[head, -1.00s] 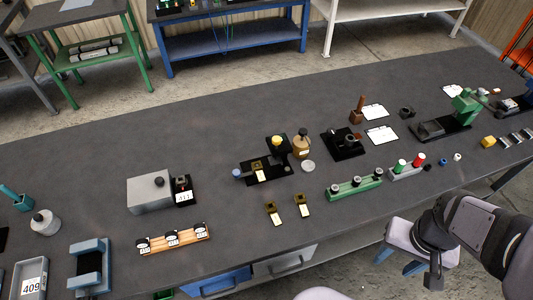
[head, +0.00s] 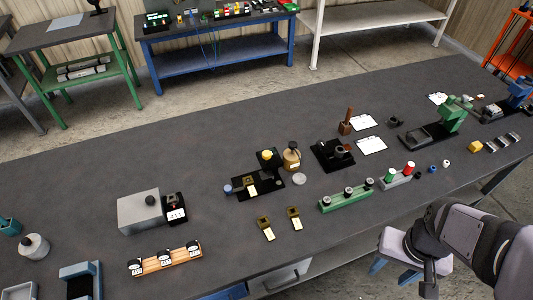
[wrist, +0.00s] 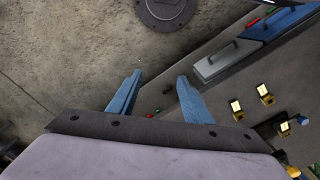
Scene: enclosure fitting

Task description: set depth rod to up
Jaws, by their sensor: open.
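I cannot make out the depth rod for certain in either view, nor whether it is up or down. A green press-like machine (head: 453,117) stands on a dark base at the right of the bench; its small parts are too fine to read. A black fixture with a yellow knob (head: 267,155) stands mid-bench, and another black fixture (head: 333,154) with a brown upright beside it. My gripper (wrist: 160,76) shows two blue fingers, spread apart and empty, over the floor beside the bench edge in the wrist view. It touches nothing.
The long dark bench (head: 110,170) is clear along its back left.

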